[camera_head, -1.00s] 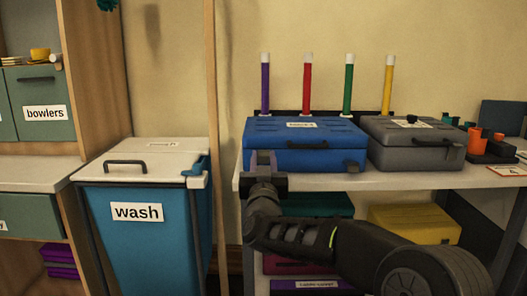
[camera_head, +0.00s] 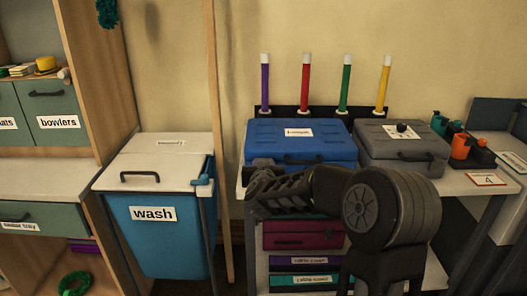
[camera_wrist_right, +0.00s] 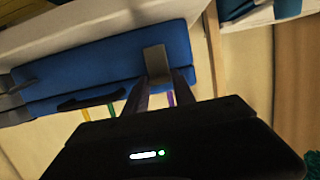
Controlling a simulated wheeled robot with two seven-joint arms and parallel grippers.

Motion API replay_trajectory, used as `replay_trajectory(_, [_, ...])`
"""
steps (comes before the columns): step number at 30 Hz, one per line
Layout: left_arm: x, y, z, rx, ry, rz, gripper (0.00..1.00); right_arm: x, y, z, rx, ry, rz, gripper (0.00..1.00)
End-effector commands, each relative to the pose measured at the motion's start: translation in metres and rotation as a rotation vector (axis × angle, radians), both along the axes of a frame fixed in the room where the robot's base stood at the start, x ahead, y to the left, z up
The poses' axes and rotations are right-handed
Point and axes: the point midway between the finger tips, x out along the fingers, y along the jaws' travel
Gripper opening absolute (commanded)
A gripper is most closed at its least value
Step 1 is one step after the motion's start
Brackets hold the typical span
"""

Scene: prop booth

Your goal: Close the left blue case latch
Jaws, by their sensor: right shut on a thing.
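The blue case (camera_head: 300,139) stands closed on the white bench, with a dark handle (camera_head: 304,159) on its front. It also shows in the right wrist view (camera_wrist_right: 100,65), where the scene appears upside down. There a grey-brown latch plate (camera_wrist_right: 156,60) lies against its front, near the case's left end. My right gripper (camera_wrist_right: 158,82) is shut on this left latch, its fingertips at the plate's edge. In the head view my right gripper (camera_head: 257,166) is at the case's front left corner, dark and partly hidden by my arm. My left gripper is not in view.
A grey case (camera_head: 402,145) stands close to the right of the blue case. Colored tubes (camera_head: 305,84) stand in a rack behind. A wash bin (camera_head: 154,214) is left of the bench (camera_head: 462,183).

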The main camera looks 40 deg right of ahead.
Motion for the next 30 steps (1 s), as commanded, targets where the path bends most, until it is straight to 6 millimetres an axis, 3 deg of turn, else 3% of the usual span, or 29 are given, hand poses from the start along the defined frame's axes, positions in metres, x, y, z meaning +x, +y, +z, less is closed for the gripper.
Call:
replay_trajectory(3, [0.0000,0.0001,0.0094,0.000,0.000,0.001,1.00,0.0008,-0.0005,0.0017,0.009,0.013,0.000,0.00])
replay_trajectory(15, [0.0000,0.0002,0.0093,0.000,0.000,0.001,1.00,0.0011,-0.0010,0.0000,0.012,0.016,0.000,0.00])
replay_trajectory(16, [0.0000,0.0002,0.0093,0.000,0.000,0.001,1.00,0.0011,-0.0010,0.0000,0.012,0.016,0.000,0.33])
replay_trajectory(24, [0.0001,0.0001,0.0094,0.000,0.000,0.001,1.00,0.0011,-0.0009,0.0003,0.012,0.016,0.000,0.53])
replay_trajectory(30, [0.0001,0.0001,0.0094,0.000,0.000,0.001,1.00,0.0009,-0.0008,0.0004,0.012,0.016,0.000,0.53])
